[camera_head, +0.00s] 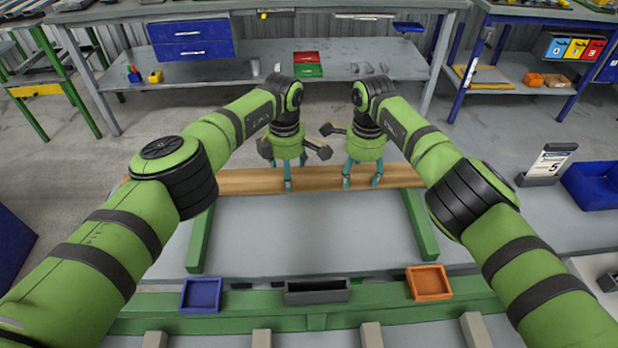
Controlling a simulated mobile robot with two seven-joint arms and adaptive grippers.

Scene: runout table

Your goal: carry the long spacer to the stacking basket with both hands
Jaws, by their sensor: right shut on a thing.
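The long spacer is a long, light-brown wooden bar (240,180) lying level from left to right across the middle of the view. My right gripper (362,180) is shut on it right of its middle. My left gripper (293,178) has its teal fingers at the bar left of the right gripper; whether they are closed on it is unclear. Two green rails, left (201,240) and right (420,228), run from near the bar toward me over a grey surface. I cannot tell whether they belong to the stacking basket, or whether the bar touches them.
A blue bin (201,295), a dark grey tray (317,291) and an orange bin (428,283) stand along the near green beam (160,304). A grey workbench (330,5) stands behind. A sign holder (547,165) and a blue crate (594,186) are at right.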

